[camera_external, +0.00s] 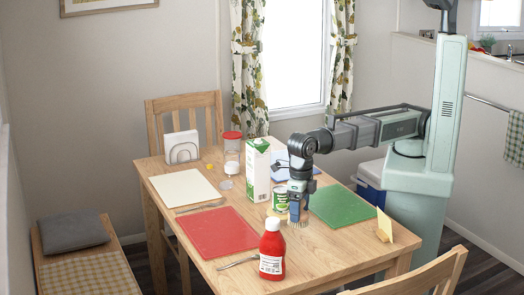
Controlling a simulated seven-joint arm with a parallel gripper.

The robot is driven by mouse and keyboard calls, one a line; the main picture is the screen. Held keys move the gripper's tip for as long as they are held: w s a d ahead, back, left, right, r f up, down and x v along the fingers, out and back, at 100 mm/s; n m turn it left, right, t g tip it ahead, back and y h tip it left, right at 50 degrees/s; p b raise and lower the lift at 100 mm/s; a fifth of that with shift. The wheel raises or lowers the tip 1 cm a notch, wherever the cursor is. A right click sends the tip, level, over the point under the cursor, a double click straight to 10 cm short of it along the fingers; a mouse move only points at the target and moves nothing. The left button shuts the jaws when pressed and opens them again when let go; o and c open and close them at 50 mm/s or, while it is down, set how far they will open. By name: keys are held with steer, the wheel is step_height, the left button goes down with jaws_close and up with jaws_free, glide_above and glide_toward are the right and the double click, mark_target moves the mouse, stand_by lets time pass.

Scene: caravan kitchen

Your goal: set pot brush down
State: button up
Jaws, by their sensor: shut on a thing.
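My gripper (298,201) points down over the wooden table (323,249), between the red mat and the green mat. The brush's handle is mostly hidden by the gripper. The bristles are at or just above the bare wood; I cannot tell whether they touch it.
A green-labelled can (280,201) and a tall carton (257,170) stand close left of my gripper. A red bottle (272,250) stands at the front. The red mat (216,232), green mat (342,204) and cream mat (184,188) lie flat. Bare wood shows front right.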

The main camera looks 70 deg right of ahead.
steer(key=shift+f, duration=4.35)
steer(key=shift+f, duration=0.1)
steer(key=o, duration=1.1)
step_height(320, 180, up, 12)
steer(key=shift+r, duration=0.1)
steer(key=shift+w, duration=0.1)
